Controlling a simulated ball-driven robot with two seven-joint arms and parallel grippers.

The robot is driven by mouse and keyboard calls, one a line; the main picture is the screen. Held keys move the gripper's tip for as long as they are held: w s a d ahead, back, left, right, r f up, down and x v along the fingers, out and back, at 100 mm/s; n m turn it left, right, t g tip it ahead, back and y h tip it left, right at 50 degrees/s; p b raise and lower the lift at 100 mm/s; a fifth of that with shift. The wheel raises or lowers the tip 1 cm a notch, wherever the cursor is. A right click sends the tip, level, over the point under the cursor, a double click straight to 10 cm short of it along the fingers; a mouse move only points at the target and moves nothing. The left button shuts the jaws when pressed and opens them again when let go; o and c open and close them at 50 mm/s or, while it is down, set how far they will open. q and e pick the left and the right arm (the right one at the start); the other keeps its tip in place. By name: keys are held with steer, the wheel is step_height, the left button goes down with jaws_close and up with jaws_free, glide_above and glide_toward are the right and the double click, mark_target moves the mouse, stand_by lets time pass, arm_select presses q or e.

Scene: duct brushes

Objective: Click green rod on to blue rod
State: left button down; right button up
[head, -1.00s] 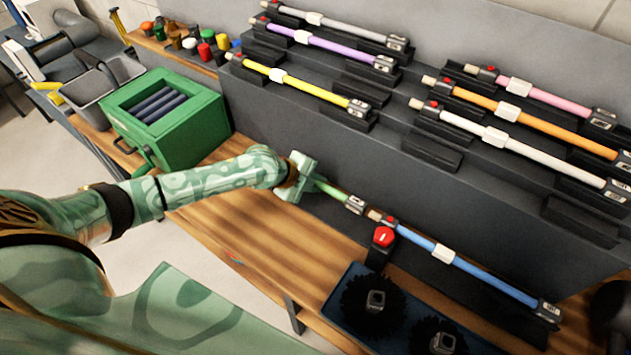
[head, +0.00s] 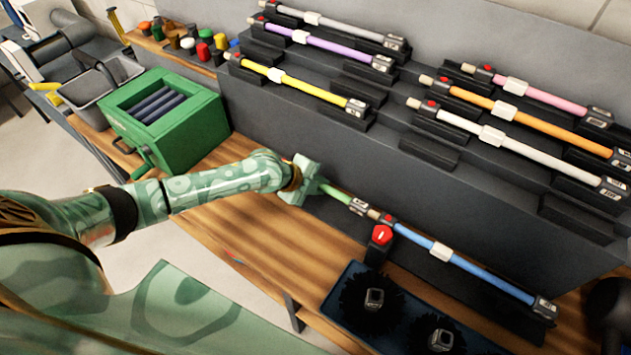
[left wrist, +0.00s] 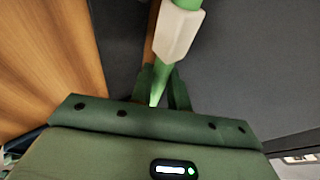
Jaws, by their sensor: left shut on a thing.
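My left gripper (head: 318,184) is shut on the green rod (head: 337,195), above the wooden bench. In the left wrist view the green rod (left wrist: 157,92) runs between the fingers, with a white collar (left wrist: 179,33) beyond them. The green rod's grey socket end (head: 357,207) points at the wooden-coloured tip of the blue rod (head: 470,268). They look nearly in line and very close; I cannot tell whether they touch. The blue rod lies in a dark holder, with a red button by its tip and a white collar midway. My right gripper is not in view.
A red knob (head: 382,236) on a black post stands just in front of the blue rod's tip. A dark blue tray (head: 337,306) holds black brushes in front. A stepped grey rack (head: 300,135) with several coloured rods rises behind. A green box (head: 205,115) stands left.

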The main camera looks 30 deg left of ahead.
arm_select(q)
steer(key=shift+s+d, duration=0.1)
steer(key=shift+d, duration=0.5)
stand_by(0.3)
steer(key=shift+d+p, duration=0.3)
steer(key=shift+p, duration=0.1)
steer(key=shift+s+d, duration=0.1)
steer(key=shift+d, duration=0.4)
steer(key=c, duration=1.3)
jaws_free()
steer(key=shift+o, duration=0.2)
steer(key=p+v, duration=0.4)
steer(key=v, duration=1.2)
steer(key=shift+r, duration=0.15)
